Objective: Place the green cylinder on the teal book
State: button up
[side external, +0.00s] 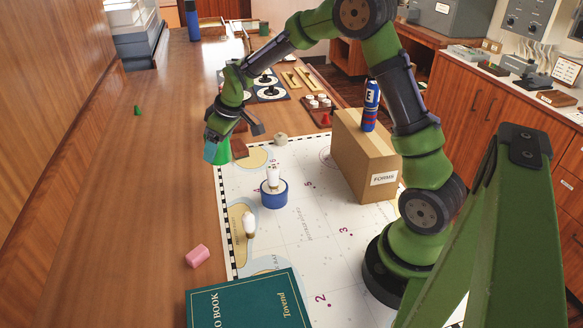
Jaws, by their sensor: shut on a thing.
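My gripper (213,146) is at the left edge of the chart, past the middle of the table, pointing down. It is shut on a green object (223,153), which looks like the green cylinder; the fingers hide part of it. I cannot tell whether its bottom touches the table. The teal book (246,303) lies flat at the near edge of the view, partly cut off, with gold lettering. It is well apart from my gripper, and its visible cover is bare.
A blue round holder (273,196) with a white bulb, another white bulb (249,224) and a pink cylinder (197,256) lie between gripper and book. A cardboard box (362,155) carries a blue can (371,105). A small green pawn (138,110) stands left, where the wood is mostly clear.

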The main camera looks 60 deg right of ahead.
jog(key=shift+a+r, duration=0.4)
jog(key=shift+r, duration=0.25)
jog(key=shift+a+r, duration=0.4)
jog(key=shift+r, duration=0.2)
jog(key=s+a+r+n, duration=0.1)
jog(key=s+a+n, duration=0.1)
jog(key=a, duration=0.4)
jog(key=n+g+y, duration=0.4)
jog(key=n, duration=0.9)
send_over(223, 326)
jog(key=d, duration=0.2)
jog(key=f, duration=0.1)
jog(key=shift+h, duration=0.3)
jog(key=shift+a+f, duration=0.1)
jog(key=shift+f, duration=3.95)
jog(key=o, duration=1.1)
jog(key=shift+f, duration=0.1)
